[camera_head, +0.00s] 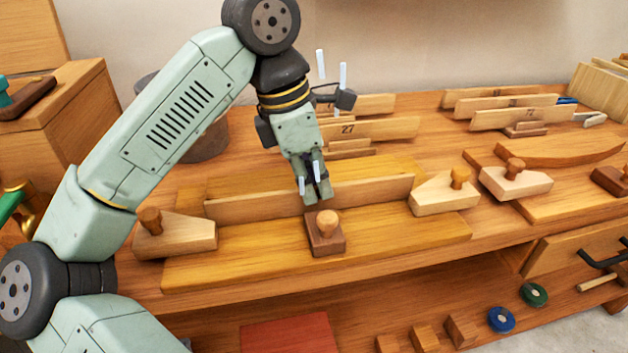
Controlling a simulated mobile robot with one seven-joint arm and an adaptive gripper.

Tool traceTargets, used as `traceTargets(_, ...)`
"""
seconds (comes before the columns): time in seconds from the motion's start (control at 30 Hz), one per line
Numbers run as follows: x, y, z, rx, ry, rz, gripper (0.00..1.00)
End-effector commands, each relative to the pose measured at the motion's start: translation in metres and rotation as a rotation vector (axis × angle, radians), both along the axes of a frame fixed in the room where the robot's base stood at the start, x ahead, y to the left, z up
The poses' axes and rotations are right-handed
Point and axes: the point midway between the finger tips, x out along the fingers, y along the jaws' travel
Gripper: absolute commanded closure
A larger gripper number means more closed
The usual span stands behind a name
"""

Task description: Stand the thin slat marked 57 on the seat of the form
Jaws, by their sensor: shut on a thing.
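A long thin slat (250,204) stands upright on its edge along the yellow wooden form (240,255). My gripper (316,192) points down at the slat's middle and is shut on it. The fingers cover that part of the slat, and I can read no number on it. Its lower edge appears at the form's surface, but I cannot tell whether it touches or hangs just above. A dark block with a round knob (326,240) sits on the form just in front of the slat, below my fingers.
Pale knobbed blocks stand near the slat's left end (180,238) and right end (440,196). Behind stand a slat marked 27 (385,128) and a slat marked 72 (500,118). A curved board (560,150) lies at the right. The form's front strip is mostly bare.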

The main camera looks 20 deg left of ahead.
Motion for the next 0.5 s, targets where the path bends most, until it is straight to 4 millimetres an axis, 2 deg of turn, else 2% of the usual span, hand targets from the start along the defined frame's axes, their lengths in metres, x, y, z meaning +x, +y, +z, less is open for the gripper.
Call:
traceTargets(0.1, 0.0000, 0.0000, -0.0034, 0.000, 0.000, 0.000, 1.00)
traceTargets(0.13, 0.0000, 0.0000, -0.0025, 0.000, 0.000, 0.000, 0.91)
traceTargets(0.5, 0.0000, 0.0000, -0.0022, 0.000, 0.000, 0.000, 0.69)
